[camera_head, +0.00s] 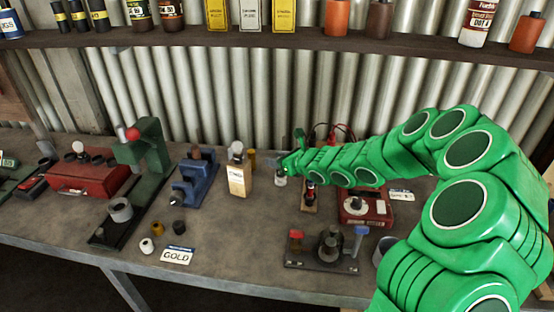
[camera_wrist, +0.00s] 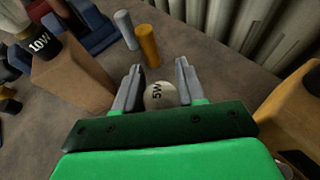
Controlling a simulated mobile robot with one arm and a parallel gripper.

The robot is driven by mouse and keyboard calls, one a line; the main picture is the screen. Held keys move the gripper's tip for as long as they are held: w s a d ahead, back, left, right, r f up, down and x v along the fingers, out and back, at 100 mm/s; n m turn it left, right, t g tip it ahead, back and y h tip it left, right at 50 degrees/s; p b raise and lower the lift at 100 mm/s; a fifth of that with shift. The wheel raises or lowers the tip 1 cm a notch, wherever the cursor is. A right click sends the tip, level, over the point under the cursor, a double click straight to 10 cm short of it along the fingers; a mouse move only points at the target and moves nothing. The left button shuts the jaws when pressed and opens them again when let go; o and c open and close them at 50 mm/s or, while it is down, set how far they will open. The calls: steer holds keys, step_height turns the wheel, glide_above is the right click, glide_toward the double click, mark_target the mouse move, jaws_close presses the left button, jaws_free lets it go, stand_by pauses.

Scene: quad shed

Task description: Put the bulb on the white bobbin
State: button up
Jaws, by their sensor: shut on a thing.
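My gripper (camera_head: 288,166) is at the back middle of the bench, right of the wooden block. In the wrist view its two grey fingers (camera_wrist: 159,76) are shut on a round white bulb (camera_wrist: 160,96) marked 5W. The bulb (camera_head: 281,181) shows just below the fingers in the head view; I cannot tell whether it touches anything beneath. The small white bobbin (camera_head: 147,246) stands at the front left of the bench, beside the GOLD card (camera_head: 177,256), well away from my gripper.
A wooden block (camera_head: 239,181) with a 10W part on top (camera_wrist: 40,46) stands left of my gripper. A blue tool (camera_head: 195,182) and a green press (camera_head: 145,165) stand farther left. A black bobbin (camera_head: 179,227) stands near the white one.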

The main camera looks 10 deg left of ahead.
steer(key=shift+f, duration=0.1)
steer(key=o, duration=1.1)
steer(key=shift+c, duration=0.2)
steer(key=shift+r, duration=0.2)
steer(key=v, duration=1.2)
steer(key=shift+f, duration=0.15)
